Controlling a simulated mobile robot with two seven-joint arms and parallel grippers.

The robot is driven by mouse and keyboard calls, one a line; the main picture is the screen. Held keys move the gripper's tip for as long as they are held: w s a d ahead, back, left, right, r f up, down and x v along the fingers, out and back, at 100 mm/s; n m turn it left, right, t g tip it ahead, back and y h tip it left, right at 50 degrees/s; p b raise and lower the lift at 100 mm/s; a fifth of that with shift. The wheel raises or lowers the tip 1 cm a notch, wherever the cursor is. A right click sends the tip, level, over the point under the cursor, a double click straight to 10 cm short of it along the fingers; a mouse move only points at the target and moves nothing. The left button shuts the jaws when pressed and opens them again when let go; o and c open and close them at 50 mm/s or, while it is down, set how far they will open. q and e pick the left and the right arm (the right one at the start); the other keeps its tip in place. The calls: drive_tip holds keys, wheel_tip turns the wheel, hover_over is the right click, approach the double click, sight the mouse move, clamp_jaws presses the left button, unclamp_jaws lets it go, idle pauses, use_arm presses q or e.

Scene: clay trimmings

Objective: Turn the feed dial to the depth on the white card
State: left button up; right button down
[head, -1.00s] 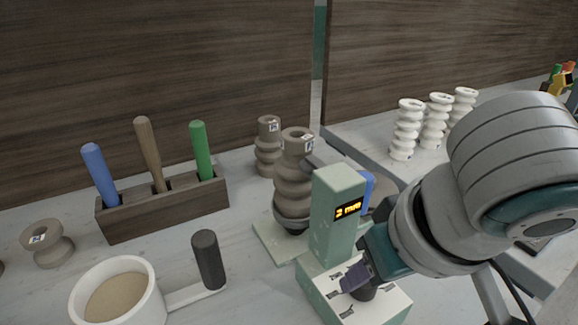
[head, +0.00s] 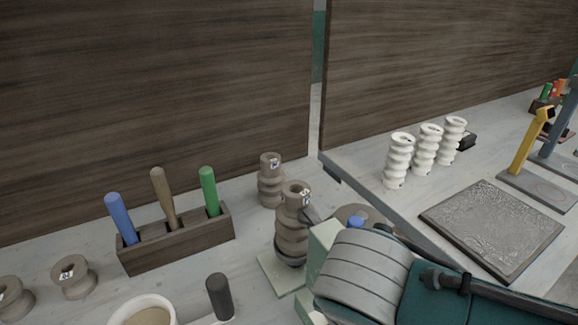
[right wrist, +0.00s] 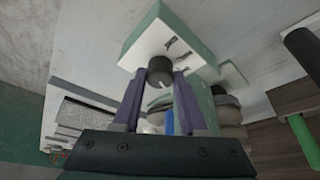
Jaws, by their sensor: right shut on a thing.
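The pale green machine (head: 321,242) stands at the lower middle of the head view, largely covered by my right arm. Its black round feed dial (right wrist: 160,67) sits on a white face with dark marks (right wrist: 178,46) in the right wrist view. My right gripper (right wrist: 159,75) has its two purple fingers on either side of the dial, shut on it. The machine's display is hidden now. A brown ribbed clay column (head: 293,222) stands at the machine's left side. I cannot make out a white card. My left gripper is not in view.
A wooden rack (head: 178,240) holds blue, brown and green handled tools. A white pot (head: 142,303) and a dark upright handle (head: 219,296) are in front. Another clay column (head: 270,181) stands behind. White ribbed columns (head: 398,162) and a dark textured slab (head: 492,228) occupy the right table.

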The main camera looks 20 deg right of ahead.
drive_tip(key=m, duration=0.1)
drive_tip(key=m+g, duration=0.1)
drive_tip(key=m, duration=0.1)
drive_tip(key=shift+w+a+m+h, duration=0.1)
drive_tip(key=shift+a+m+h, duration=0.05)
drive_tip(key=shift+m+h, duration=0.15)
drive_tip(key=shift+w+m+g, duration=0.15)
drive_tip(key=shift+m+g, duration=0.65)
drive_tip(key=shift+m, duration=1.2)
drive_tip(key=shift+h, duration=0.3)
drive_tip(key=shift+c, duration=2.2)
unclamp_jaws()
